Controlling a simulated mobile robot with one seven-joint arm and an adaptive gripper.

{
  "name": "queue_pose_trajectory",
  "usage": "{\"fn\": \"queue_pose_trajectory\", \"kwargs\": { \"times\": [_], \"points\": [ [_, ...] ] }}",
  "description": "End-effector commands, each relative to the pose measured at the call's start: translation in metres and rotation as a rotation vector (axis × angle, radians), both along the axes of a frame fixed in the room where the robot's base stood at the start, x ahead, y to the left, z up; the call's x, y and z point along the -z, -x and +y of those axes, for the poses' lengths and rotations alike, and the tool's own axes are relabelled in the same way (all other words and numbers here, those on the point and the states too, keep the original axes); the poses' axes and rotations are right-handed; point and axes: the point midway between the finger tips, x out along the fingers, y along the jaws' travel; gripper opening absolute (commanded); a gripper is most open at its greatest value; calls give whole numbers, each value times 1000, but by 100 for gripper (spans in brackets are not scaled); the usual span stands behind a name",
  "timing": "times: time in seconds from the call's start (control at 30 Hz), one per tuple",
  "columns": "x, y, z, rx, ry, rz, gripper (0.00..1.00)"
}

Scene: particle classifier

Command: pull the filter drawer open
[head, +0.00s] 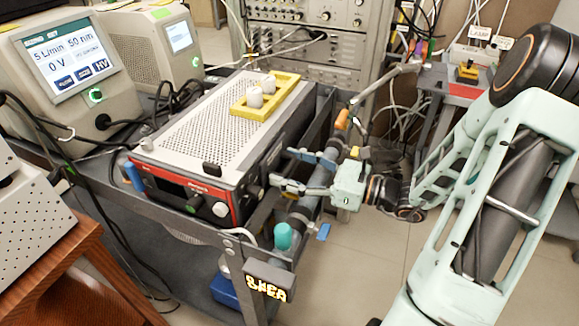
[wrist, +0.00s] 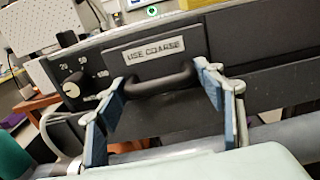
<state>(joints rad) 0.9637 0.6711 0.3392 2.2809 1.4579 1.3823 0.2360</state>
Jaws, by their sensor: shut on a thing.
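In the wrist view, a dark bar handle (wrist: 160,82) sits on a dark front panel (wrist: 150,25) under a label reading "USE COARSE" (wrist: 155,49). My gripper (wrist: 166,79) has its two blue fingers at the two ends of the handle and is shut on it. In the head view, my gripper (head: 284,169) reaches in from the right to the side of the instrument box with the red front (head: 215,125). The handle and drawer face are hard to make out there. I cannot tell whether the drawer stands out from the panel.
A knob (wrist: 71,88) with number marks is left of the handle. The box stands on a grey cart with a rail (head: 310,195) below my gripper. A yellow tray (head: 242,111) lies on the box. A teal-capped piece (head: 283,236) stands near the cart's corner. Open floor lies right of the cart.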

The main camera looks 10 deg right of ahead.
Motion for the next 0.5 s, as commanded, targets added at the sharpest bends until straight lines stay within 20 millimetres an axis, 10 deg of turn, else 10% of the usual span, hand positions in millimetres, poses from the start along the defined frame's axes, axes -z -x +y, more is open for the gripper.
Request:
{"fn": "queue_pose_trajectory", "kwargs": {
  "times": [0.23,0.5],
  "points": [
    [-2,4,-11,7,1,-1,19],
    [-4,44,-68,11,2,-1,19]
  ]
}}
